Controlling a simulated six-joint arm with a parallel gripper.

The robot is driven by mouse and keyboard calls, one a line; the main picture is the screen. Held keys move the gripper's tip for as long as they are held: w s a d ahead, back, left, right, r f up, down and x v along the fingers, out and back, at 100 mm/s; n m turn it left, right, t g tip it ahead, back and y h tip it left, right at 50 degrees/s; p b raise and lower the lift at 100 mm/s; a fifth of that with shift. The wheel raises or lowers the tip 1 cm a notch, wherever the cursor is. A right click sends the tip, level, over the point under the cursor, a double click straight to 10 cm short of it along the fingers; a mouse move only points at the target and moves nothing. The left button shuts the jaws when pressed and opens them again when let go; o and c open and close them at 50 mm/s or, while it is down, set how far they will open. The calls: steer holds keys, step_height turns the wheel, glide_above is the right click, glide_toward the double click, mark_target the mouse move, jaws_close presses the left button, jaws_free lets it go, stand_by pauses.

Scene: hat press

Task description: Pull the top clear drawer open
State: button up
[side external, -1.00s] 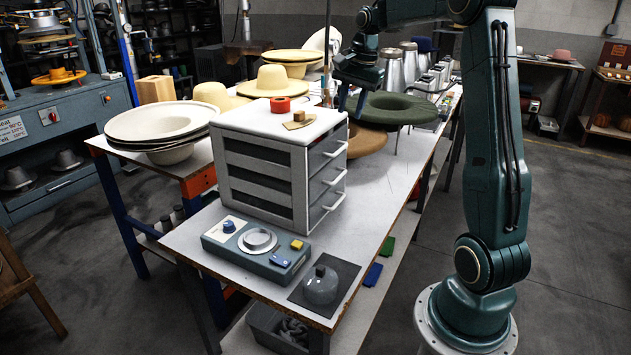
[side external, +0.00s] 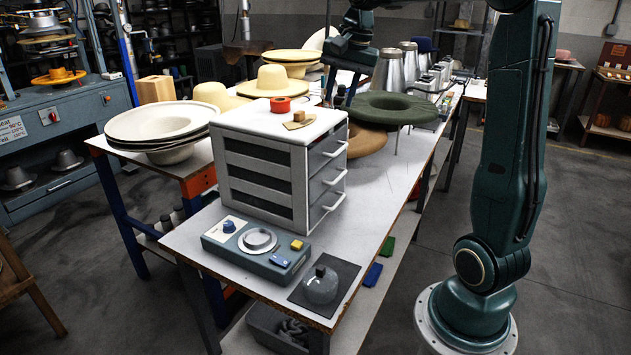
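A white drawer unit (side external: 264,166) with dark side panels stands on the table. Its drawer fronts face right, each with a white bar handle. The top drawer (side external: 326,147) is shut, with its handle (side external: 335,149) near the unit's upper right. The lower drawers also look shut. My gripper (side external: 339,92) points down beyond the unit's far top corner, higher than the top handle and apart from it. Its two fingers look spread with nothing between them. The fingertips are small and dark against the hats behind.
A green hat (side external: 388,108) on a stand and a brown hat (side external: 366,140) stand close behind. The tabletop right of the drawers (side external: 370,195) is clear.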

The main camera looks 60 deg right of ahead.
steer(key=s+a+n, duration=0.2)
steer(key=a+n, duration=0.1)
steer(key=a, duration=0.3)
steer(key=s+a+n+t, duration=0.1)
steer(key=s+a+n, duration=0.2)
steer(key=a, duration=0.4)
steer(key=shift+s, duration=0.35)
steer(key=shift+a+r, duration=0.1)
steer(key=shift+c, duration=1.4)
steer(key=w+d+f+m, duration=0.1)
steer(key=w+d+m, duration=0.2)
steer(key=d, duration=0.8)
steer(key=w+d+f+m+g, duration=0.1)
steer(key=w+d+m, duration=0.2)
steer(key=d, duration=0.9)
steer(key=m, duration=0.3)
steer(key=shift+g, duration=0.3)
